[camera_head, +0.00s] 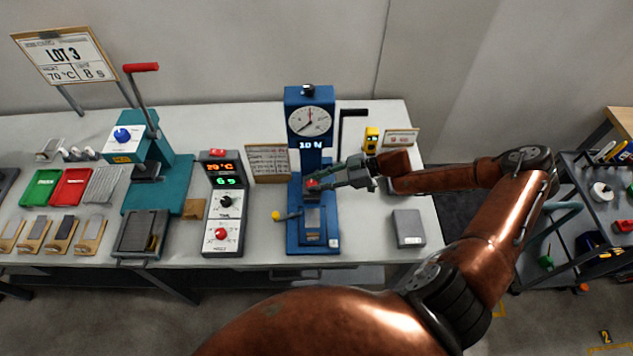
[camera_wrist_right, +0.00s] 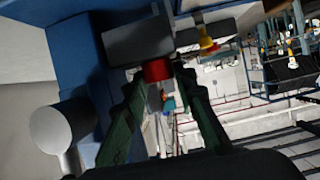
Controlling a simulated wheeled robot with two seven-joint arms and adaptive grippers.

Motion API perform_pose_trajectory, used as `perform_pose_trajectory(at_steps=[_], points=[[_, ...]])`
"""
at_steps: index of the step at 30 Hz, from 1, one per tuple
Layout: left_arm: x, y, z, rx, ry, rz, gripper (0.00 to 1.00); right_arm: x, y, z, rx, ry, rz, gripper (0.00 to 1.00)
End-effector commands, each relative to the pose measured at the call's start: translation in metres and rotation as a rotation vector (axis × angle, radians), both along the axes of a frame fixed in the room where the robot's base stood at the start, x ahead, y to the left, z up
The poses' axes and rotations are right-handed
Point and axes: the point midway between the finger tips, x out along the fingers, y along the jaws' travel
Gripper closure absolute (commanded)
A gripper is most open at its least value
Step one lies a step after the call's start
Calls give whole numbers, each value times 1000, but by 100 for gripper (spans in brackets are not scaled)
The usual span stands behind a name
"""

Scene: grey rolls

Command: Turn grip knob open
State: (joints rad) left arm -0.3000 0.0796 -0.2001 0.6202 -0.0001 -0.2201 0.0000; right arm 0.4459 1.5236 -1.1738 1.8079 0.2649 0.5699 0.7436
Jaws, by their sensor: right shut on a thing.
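The blue test stand (camera_head: 296,232) stands upright on the bench, with a round dial and a "10 N" display at its top. A small red grip knob (camera_wrist_right: 157,71) sits under a grey block on the stand. My right gripper (camera_head: 317,183) reaches in from the right at the middle of the stand. In the right wrist view its two dark green fingers (camera_wrist_right: 158,84) stand on either side of the red knob, shut on it. The fingers partly hide the knob in the head view. My left gripper is not in view.
A lever with a yellow ball (camera_head: 276,215) sticks out left of the stand's base. A control box (camera_head: 223,238) and a teal press (camera_head: 172,190) stand to the left. A grey box (camera_head: 408,228) lies to the right. A black crank (camera_head: 341,130) rises behind the stand.

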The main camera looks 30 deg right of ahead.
Motion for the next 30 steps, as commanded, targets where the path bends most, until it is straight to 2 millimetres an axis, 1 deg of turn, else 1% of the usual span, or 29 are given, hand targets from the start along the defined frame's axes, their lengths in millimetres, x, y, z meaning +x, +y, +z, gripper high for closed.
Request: perform_pose_trajectory(at_steps=[1, 9, 23, 26, 30], points=[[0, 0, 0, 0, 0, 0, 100, 1, 0, 1, 1, -2, -1, 74], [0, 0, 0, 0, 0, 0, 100, 1, 0, 0, 0, -2, -1, 57], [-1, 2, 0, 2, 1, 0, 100, 1, -1, 0, -1, 0, -3, 57], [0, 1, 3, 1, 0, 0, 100, 0, -1, 1, -1, 0, -11, 57], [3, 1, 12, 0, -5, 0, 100, -1, 0, 2, 0, 3, -46, 57]])
